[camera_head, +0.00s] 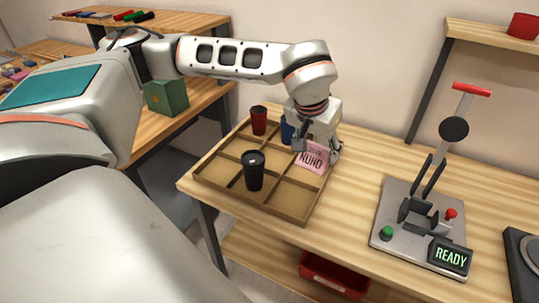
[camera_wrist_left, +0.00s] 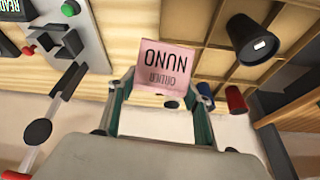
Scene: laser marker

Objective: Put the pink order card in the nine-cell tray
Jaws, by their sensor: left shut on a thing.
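The nine-cell tray (camera_head: 250,205) is a shallow wooden box on the table. In the head view the card overlaps the tray's right-hand back cells and rim; I cannot tell whether it touches the tray. My right gripper is not in view.
The tray holds a black cup (camera_head: 253,170), a red cup (camera_head: 259,121) and a blue cup (camera_head: 287,131), partly hidden by my left gripper. A lever press with a "READY" display (camera_head: 450,256) stands to the right. Bare table lies between press and tray.

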